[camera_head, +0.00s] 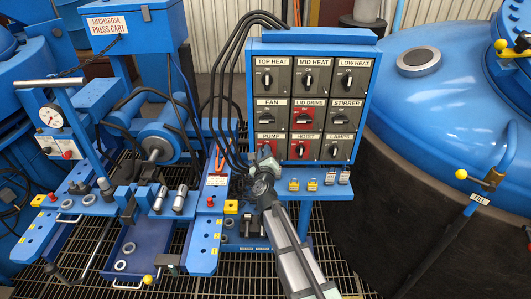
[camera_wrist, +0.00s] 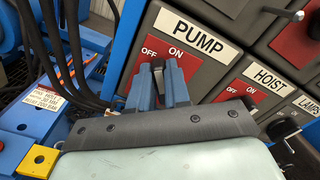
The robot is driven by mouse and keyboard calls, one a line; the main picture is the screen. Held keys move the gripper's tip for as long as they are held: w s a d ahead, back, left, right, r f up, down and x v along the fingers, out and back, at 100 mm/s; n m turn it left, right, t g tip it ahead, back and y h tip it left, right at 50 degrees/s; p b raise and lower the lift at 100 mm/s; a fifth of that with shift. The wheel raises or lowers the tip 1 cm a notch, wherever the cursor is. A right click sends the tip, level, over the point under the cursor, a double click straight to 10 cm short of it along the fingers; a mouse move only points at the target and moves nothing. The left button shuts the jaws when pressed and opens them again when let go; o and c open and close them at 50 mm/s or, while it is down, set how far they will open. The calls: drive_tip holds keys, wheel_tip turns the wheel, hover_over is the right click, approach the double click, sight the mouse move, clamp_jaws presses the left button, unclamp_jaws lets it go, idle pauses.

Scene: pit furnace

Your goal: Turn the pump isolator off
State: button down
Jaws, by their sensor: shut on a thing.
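The pump isolator has a red plate under a white PUMP label at the lower left of the blue switch panel. In the wrist view its red plate (camera_wrist: 191,66) shows OFF at left and ON toward the upper right. In the head view my gripper (camera_head: 265,156) is in front of it and hides most of it. In the wrist view my gripper (camera_wrist: 163,84) has its blue fingers shut around the dark isolator handle (camera_wrist: 158,66). The handle is largely covered by the fingers, so its exact angle is hard to tell.
The hoist isolator (camera_head: 302,149) and lamps isolator (camera_head: 336,150) sit close to the right, with more switches above. Black cables (camera_head: 222,75) hang along the panel's left edge. Padlocks (camera_head: 312,185) line the shelf below. A large blue furnace vessel (camera_head: 425,75) stands at right.

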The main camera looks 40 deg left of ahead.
drive_tip(key=n, duration=0.7)
drive_tip(key=f+n, duration=0.1)
drive_tip(key=n, duration=0.2)
drive_tip(key=shift+s+a+n, duration=0.25)
drive_tip(key=shift+n, duration=0.05)
idle(0.4)
drive_tip(key=c, duration=1.1)
unclamp_jaws()
drive_tip(key=shift+d, duration=0.15)
drive_tip(key=v, duration=1.3)
drive_tip(key=shift+s+d, duration=0.15)
drive_tip(key=shift+s, duration=0.1)
drive_tip(key=shift+n, duration=0.3)
